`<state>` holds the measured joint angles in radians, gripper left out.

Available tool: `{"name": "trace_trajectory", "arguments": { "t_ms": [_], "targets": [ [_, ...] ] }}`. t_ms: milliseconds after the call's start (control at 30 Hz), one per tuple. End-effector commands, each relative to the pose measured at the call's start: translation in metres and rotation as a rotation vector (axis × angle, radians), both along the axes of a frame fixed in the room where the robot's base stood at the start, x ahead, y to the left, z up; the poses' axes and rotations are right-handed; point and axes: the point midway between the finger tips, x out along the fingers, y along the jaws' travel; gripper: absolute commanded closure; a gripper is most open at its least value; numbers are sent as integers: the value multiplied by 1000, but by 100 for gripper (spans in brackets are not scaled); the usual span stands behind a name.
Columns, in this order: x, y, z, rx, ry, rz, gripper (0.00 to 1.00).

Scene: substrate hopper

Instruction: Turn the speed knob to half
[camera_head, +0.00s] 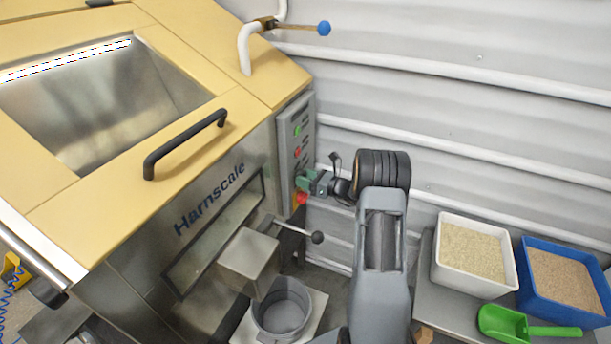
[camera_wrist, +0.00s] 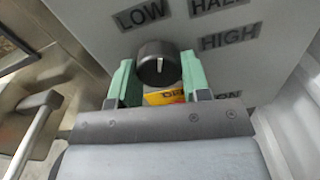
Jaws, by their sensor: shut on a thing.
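The black speed knob (camera_wrist: 158,65) is on the grey panel face, in the wrist view's upper middle. Its white pointer line stands nearly upright in that picture, between the directions of the LOW label (camera_wrist: 141,17) and the HALF label (camera_wrist: 217,5). The HIGH label (camera_wrist: 230,37) is farther right. My gripper (camera_wrist: 157,72) is shut on the knob, one green finger on each side. In the head view my gripper (camera_head: 308,181) is at the machine's control panel (camera_head: 297,130), and its fingers hide the knob there.
Below my gripper a black-balled lever (camera_head: 300,230) sticks out. A grey bucket (camera_head: 283,317) stands under the chute. White (camera_head: 438,262) and blue (camera_head: 525,295) bins and a green scoop (camera_head: 503,322) are at right.

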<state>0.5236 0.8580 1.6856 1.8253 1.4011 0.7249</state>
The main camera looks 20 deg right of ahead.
Motion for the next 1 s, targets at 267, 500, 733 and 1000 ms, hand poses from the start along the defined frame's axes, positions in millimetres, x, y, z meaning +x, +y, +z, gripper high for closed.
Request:
{"name": "trace_trajectory", "arguments": {
  "t_ms": [267, 500, 733, 1000],
  "targets": [
    [-1, 1, 2, 156, 145, 0, 80],
    [-1, 1, 1, 248, 229, 0, 80],
    [-1, 1, 0, 293, 270, 1, 80],
    [-1, 1, 0, 304, 280, 1, 80]
  ]
}}
